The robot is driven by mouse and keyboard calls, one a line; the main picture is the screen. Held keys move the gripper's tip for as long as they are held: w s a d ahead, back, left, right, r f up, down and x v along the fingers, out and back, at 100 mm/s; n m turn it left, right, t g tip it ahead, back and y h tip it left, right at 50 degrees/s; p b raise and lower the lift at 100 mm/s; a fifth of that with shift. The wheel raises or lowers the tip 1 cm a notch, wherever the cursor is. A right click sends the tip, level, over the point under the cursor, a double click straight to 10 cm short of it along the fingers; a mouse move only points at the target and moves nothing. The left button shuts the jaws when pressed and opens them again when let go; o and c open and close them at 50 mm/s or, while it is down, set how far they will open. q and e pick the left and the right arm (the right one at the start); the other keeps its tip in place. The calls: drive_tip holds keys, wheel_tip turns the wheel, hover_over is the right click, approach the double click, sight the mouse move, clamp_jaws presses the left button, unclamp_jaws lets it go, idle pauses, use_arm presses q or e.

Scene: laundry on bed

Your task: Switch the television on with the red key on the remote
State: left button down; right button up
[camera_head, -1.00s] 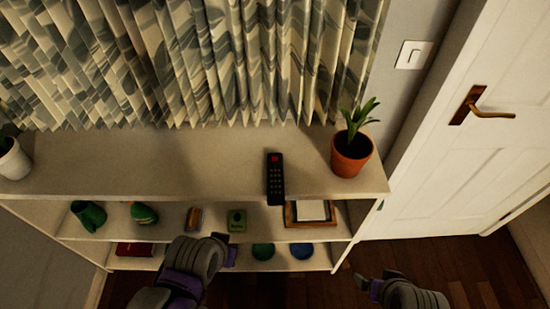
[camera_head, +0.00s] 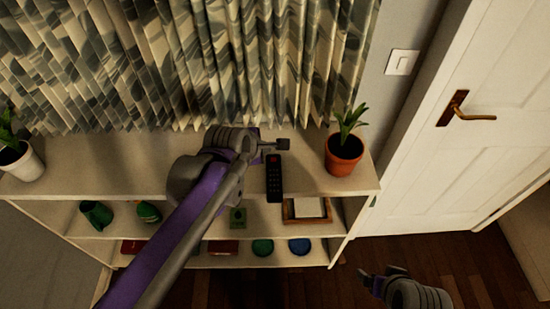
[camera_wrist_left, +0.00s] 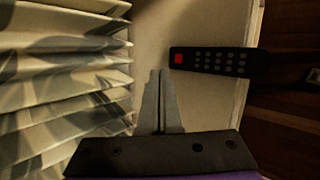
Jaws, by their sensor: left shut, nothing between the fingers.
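The black remote (camera_head: 274,180) lies on the shelf top, its red key (camera_head: 274,158) at the end nearer the curtain. In the left wrist view the remote (camera_wrist_left: 210,61) lies to the right of and beyond the fingertips, with the red key (camera_wrist_left: 179,59) at its left end. My left gripper (camera_head: 284,144) is shut and empty, above the shelf top near the red-key end; it appears apart from the remote. It also shows in the wrist view (camera_wrist_left: 160,75). My right gripper (camera_head: 366,276) is low at the right over the floor; its fingers are too small to judge. No television is visible.
A potted plant (camera_head: 344,152) stands right of the remote, and another in a white pot (camera_head: 18,160) at the far left. The curtain (camera_head: 200,60) hangs behind the shelf. Lower shelves hold small items, including a framed picture (camera_head: 307,209). A door (camera_head: 470,130) is at right.

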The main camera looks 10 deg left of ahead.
use_arm(q)
drive_tip(key=w+n, duration=0.1)
drive_tip(key=w+r+n, duration=0.2)
drive_tip(key=w+n, duration=0.1)
drive_tip(key=shift+d+r+p, duration=0.15)
drive_tip(key=shift+d+p, duration=0.15)
drive_tip(key=shift+d, duration=0.05)
drive_tip(key=shift+s, duration=0.1)
drive_tip(key=b, duration=0.6)
hover_over(271, 163)
wheel_tip(271, 163, down, 8)
drive_tip(key=shift+f, duration=0.2)
drive_tip(key=shift+f+t, duration=0.25)
drive_tip(key=shift+t, duration=0.05)
drive_tip(key=shift+f, duration=0.1)
idle(1.2)
drive_tip(key=shift+f+b, duration=0.3)
drive_tip(key=shift+b, duration=0.05)
